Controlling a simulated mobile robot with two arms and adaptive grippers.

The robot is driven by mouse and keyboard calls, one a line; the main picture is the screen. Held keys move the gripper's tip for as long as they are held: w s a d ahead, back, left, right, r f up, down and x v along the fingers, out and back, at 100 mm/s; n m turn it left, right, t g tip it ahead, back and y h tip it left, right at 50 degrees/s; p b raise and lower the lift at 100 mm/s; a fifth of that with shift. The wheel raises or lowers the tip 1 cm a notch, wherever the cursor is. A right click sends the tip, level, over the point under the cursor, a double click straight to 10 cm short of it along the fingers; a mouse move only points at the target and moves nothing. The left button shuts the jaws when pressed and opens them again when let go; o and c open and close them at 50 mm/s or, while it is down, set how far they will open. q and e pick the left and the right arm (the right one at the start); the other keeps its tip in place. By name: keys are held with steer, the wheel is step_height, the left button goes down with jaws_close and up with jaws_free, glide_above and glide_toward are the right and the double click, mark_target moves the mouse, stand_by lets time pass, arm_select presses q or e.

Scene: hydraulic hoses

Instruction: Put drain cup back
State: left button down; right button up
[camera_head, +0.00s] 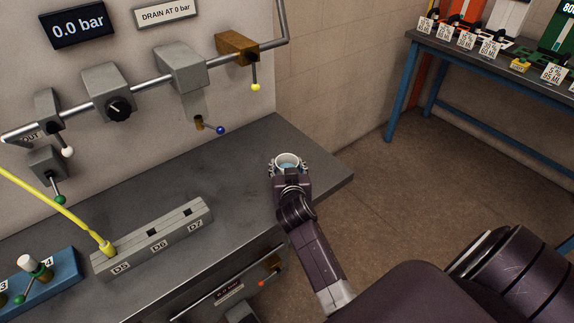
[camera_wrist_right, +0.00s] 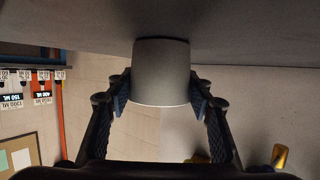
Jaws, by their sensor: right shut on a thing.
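The cup appears upright. It is at or close to the bench top, and I cannot tell if it touches. My left gripper is not in view.
The grey bench (camera_head: 240,185) carries a grey block (camera_head: 150,240) labelled D5, D6, D7, with a yellow hose (camera_head: 60,210) at D5. A blue block (camera_head: 40,280) is at lower left. Pipe and valves (camera_head: 182,68) run along the wall. Another table (camera_head: 480,62) stands far right.

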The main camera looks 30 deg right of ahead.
steer(key=shift+f, duration=0.2)
steer(key=o, duration=1.2)
steer(key=shift+r, duration=0.1)
steer(key=shift+o, duration=0.2)
